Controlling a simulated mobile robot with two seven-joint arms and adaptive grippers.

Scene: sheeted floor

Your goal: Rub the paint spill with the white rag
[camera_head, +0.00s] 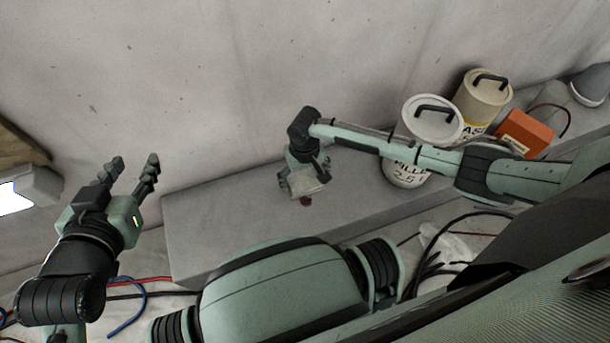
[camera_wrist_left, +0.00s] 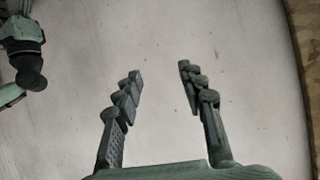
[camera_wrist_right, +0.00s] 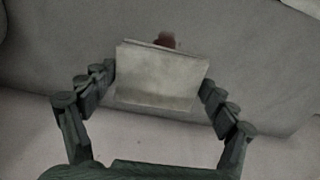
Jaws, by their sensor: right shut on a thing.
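The white rag (camera_wrist_right: 158,78) is a pale folded block between the fingers of my right gripper (camera_wrist_right: 158,88), which is shut on it. In the head view the rag (camera_head: 306,186) is held low at the grey ledge, below my right gripper (camera_head: 300,178). The dark red paint spill (camera_head: 305,200) shows as a small patch at the rag's lower edge; the rest may be hidden. In the right wrist view the spill (camera_wrist_right: 166,40) shows just beyond the rag's far edge. I cannot tell whether the rag touches the ledge. My left gripper (camera_head: 138,167) is open, empty and raised at the left.
The grey ledge (camera_head: 225,215) runs along the wall, with clear room left of the rag. A white bucket (camera_head: 405,172), a beige bucket (camera_head: 478,108) and an orange box (camera_head: 524,134) stand at the right. Cables (camera_head: 440,235) lie in front of the ledge.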

